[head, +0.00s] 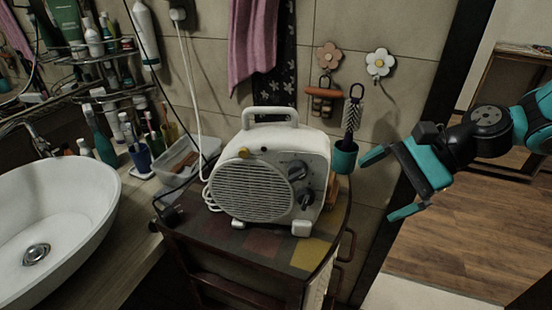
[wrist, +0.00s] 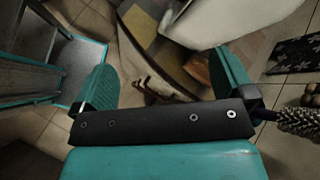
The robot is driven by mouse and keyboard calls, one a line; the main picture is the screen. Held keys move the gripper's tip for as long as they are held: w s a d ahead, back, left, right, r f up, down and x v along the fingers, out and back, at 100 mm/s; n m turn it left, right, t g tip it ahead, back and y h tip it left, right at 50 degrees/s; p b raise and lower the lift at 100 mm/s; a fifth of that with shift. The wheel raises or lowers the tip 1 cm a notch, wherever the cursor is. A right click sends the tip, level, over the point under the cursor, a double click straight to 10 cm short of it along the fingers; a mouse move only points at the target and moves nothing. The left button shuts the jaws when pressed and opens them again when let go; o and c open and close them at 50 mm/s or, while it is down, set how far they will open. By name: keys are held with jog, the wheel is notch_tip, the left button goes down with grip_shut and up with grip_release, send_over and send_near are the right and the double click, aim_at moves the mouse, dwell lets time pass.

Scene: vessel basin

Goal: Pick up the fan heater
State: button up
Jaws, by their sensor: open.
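The fan heater (head: 268,172) is a cream box with a round front grille, two dark knobs and a handle (head: 270,113) on top. It stands upright on a small dark wooden cabinet (head: 255,247). My gripper (head: 382,184) is open and empty, to the right of the heater and apart from it, with its fingers pointing left. In the wrist view my gripper's two teal fingers (wrist: 165,80) are spread wide. Beyond them show the cabinet's top edge (wrist: 172,62) and a pale part of the heater (wrist: 196,22).
A teal cup (head: 344,158) with a hairbrush (head: 352,113) is between the heater and my gripper. A white cord (head: 190,90) runs from the wall socket down behind the heater. A white basin (head: 60,220) is at left. A doorway with wooden floor (head: 450,230) is at right.

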jog(key=w+d+m+t+y+p, duration=0.2)
jog(key=w+d+m+y, duration=0.15)
jog(key=m, duration=0.35)
jog(key=shift+m+h, duration=0.35)
jog(key=shift+m, duration=0.25)
jog(key=shift+w+d+f+p+x, duration=0.2)
jog(key=shift+p+x, duration=0.7)
jog(key=shift+x, duration=1.9)
jog(key=shift+w+d+f+p+x, duration=0.1)
jog(key=shift+f+p+x, duration=0.5)
jog(key=shift+x, duration=2.2)
jog(key=shift+w+d+p+x, duration=0.15)
jog(key=shift+p+x, duration=1)
jog(key=shift+x, duration=1.65)
jog(key=c, duration=1.3)
jog(key=shift+r, duration=0.15)
